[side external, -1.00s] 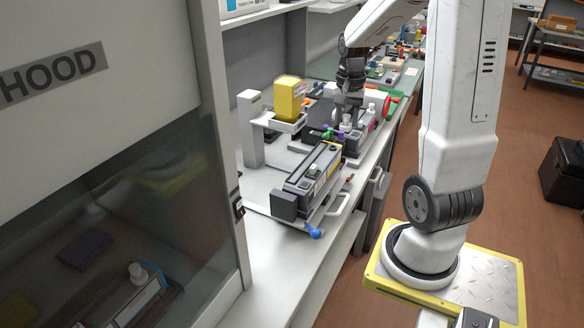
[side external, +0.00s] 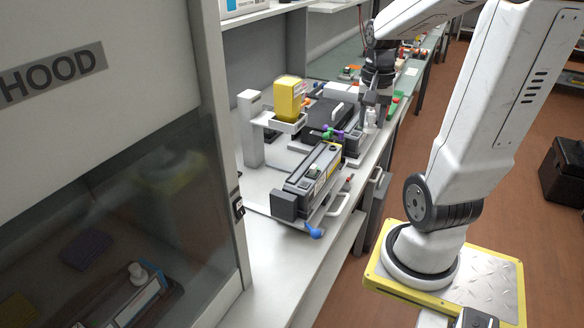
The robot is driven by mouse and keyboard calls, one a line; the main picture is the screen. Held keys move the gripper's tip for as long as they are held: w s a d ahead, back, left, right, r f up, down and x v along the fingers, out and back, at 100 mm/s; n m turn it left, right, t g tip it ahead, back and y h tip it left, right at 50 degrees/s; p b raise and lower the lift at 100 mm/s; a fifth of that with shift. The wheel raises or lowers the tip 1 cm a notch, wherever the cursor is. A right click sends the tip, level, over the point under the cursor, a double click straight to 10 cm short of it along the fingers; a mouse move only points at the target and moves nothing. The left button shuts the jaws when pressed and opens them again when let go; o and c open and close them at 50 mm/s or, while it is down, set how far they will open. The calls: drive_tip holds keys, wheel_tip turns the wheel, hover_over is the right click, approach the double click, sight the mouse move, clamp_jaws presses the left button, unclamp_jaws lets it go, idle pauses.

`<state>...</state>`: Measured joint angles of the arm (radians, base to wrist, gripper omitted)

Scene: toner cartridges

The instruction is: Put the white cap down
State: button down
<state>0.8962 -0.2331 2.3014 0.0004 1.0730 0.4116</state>
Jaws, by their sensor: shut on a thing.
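My gripper (side external: 373,101) points down at the right of the bench, beside the far black cartridge (side external: 333,113). It is shut on the white cap, a small pale shape (side external: 371,113) at its fingertips. The cap's outline is small and partly runs together with the fingers and the white item below, so I cannot tell whether it touches the bench. A nearer grey and black cartridge (side external: 312,176) lies on a cradle at the front, with a blue knob (side external: 315,233) at its near end.
Green and purple parts (side external: 333,133) lie between the cartridges. The hood (side external: 120,150) fills the left side. The bare bench front (side external: 265,245) is clear.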

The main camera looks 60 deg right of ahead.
drive_tip(key=shift+a, duration=0.1)
idle(0.6)
drive_tip(key=shift+w+a+f+n, duration=0.3)
drive_tip(key=shift+w+a+f, duration=0.05)
drive_tip(key=shift+w+f, duration=0.1)
drive_tip(key=w+a+f+n, duration=0.3)
drive_tip(key=a+f, duration=0.1)
drive_tip(key=a, duration=0.2)
drive_tip(key=w+a+f+n, duration=0.3)
drive_tip(key=w+a+f, duration=0.1)
drive_tip(key=a, duration=0.2)
drive_tip(key=a+f+n, duration=0.3)
drive_tip(key=a+f, duration=0.1)
drive_tip(key=a, duration=0.8)
drive_tip(key=a+f+n, duration=0.4)
drive_tip(key=a+f, duration=0.1)
drive_tip(key=a, duration=0.8)
drive_tip(key=shift+a+f, duration=0.15)
drive_tip(key=shift+f, duration=0.05)
drive_tip(key=shift+w+f, duration=0.1)
drive_tip(key=shift+f, duration=2.15)
